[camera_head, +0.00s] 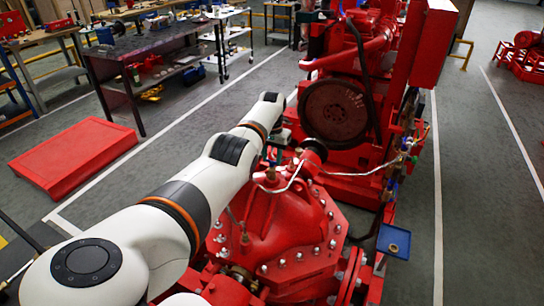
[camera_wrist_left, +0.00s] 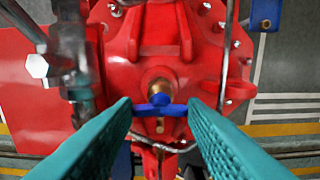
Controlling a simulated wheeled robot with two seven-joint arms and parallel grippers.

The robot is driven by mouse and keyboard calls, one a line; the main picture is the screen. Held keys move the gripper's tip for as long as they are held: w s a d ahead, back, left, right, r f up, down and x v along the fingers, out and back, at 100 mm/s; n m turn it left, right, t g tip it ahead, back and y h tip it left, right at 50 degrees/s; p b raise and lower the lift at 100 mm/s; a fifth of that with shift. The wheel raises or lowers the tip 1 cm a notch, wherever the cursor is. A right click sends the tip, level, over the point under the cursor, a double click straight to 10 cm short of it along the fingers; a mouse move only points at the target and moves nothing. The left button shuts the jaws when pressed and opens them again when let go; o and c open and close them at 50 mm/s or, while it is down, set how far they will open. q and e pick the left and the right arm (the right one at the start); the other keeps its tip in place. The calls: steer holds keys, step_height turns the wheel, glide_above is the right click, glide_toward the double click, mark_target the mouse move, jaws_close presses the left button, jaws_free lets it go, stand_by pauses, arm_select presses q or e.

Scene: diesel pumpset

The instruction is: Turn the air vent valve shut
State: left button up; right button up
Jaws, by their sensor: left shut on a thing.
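The air vent valve is a brass fitting (camera_wrist_left: 160,88) with a blue handle (camera_wrist_left: 160,109), on top of the red pump casing (camera_wrist_left: 140,45). In the left wrist view the handle lies crosswise between the two teal fingers of my left gripper (camera_wrist_left: 161,102). The fingertips meet its two ends, so the gripper is shut on it. In the head view my left arm reaches over the red pump (camera_head: 290,222), and the left gripper (camera_head: 273,155) is small and partly hidden behind the wrist. A brass fitting (camera_head: 270,172) shows just below it. My right gripper is in neither view.
A large dark flywheel (camera_head: 335,110) and thin metal pipes (camera_head: 345,172) are close to the left gripper. A red engine cabinet (camera_head: 434,45) stands behind. A small blue tray (camera_head: 394,241) is at the right. Workbenches (camera_head: 150,45) and a red slab (camera_head: 75,155) are at the left.

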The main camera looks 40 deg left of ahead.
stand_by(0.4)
arm_select(q)
steer(key=o, duration=1)
step_height(320, 180, up, 12)
stand_by(0.3)
